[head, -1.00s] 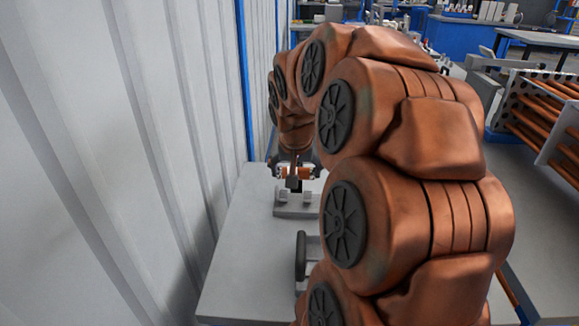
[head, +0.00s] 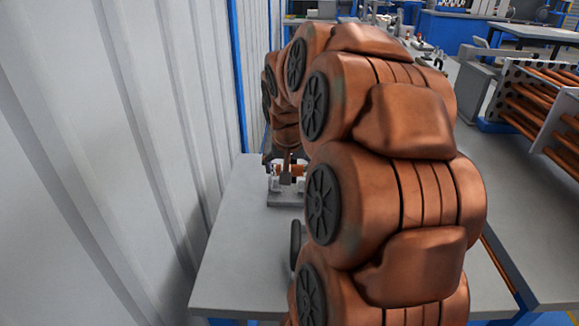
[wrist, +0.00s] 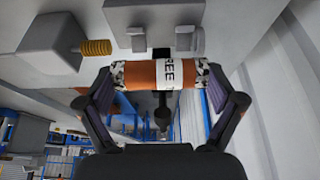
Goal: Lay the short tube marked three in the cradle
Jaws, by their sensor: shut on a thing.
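The short tube (wrist: 140,76) is copper-orange with speckled ends and a white label; the letters "REE" and part of a T show. My gripper (wrist: 160,90) is shut on the tube, one finger pad at each end. The cradle (head: 285,200) is a grey plate with two small upright supports, on the table beneath my gripper. In the head view the tube (head: 290,170) is just above or level with the supports; I cannot tell whether it touches. In the wrist view the cradle's supports (wrist: 186,40) show beyond the tube.
The cradle stands on a grey table (head: 235,260) beside a corrugated wall (head: 110,150). A grey block with a brass threaded rod (wrist: 95,47) is near the cradle. A dark round disc (head: 296,243) stands nearer on the table. A rack of copper tubes (head: 535,100) is at right.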

